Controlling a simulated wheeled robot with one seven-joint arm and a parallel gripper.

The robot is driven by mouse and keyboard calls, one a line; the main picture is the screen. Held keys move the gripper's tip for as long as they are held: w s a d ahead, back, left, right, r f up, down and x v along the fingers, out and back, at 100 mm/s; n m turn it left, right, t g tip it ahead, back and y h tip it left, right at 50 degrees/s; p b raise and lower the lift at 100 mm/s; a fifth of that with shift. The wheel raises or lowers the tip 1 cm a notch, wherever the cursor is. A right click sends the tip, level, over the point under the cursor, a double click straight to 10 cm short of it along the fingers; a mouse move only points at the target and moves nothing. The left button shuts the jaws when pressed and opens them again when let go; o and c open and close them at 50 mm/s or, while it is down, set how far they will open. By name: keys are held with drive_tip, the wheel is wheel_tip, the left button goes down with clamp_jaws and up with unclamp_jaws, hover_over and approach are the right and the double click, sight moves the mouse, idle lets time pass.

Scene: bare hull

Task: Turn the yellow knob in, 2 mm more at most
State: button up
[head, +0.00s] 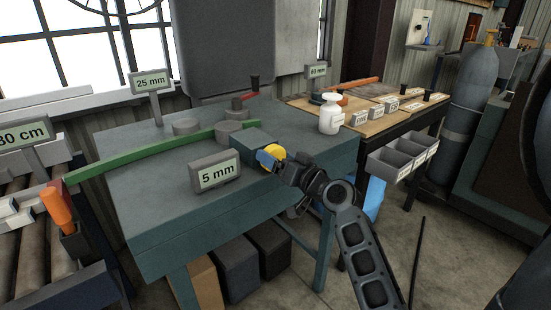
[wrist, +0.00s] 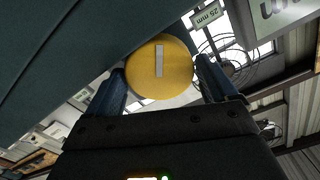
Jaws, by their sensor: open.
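The yellow knob (head: 270,156) sits on the right end of a grey-teal block (head: 246,146) on the teal bench. In the wrist view the knob (wrist: 160,70) shows as a round yellow face with a pale upright bar on it. My gripper (wrist: 160,88) is open, with one dark finger at each side of the knob's lower half. A small gap seems to show at the right finger; contact at the left one I cannot tell. In the head view my gripper (head: 285,166) is at the knob and partly hides it. A "5 mm" sign (head: 215,172) stands in front of the block.
A "25 mm" sign (head: 151,82) stands behind. A white bottle (head: 331,113) stands at the bench's right back. Grey bins (head: 400,155) hang further right.

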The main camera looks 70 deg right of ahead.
drive_tip(key=b+v, duration=0.1)
drive_tip(key=v, duration=0.5)
drive_tip(key=shift+s, duration=0.3)
drive_tip(key=shift+a, duration=0.15)
